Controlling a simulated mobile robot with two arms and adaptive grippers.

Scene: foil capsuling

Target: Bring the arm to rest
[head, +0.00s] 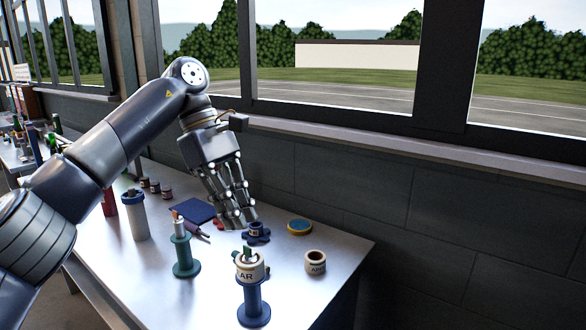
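My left arm comes in from the left, and its gripper (239,218) points down over the far part of the metal table (330,245). Its fingers look apart, with nothing seen between them. Below and behind the fingertips is a small dark blue holder (256,233), partly hidden by them; I cannot tell if they touch. A cream roll marked AR (250,268) sits on a blue stand (254,302) with a green piece in its top. A similar cream cup (315,263) stands to the right. My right gripper is not in view.
A teal stand (185,258) carries a pale cylinder. A yellow-and-blue round tin (299,227) lies near the wall. A dark blue pad (194,210), a white bottle (135,215) and several small dark jars (154,187) stand farther left.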

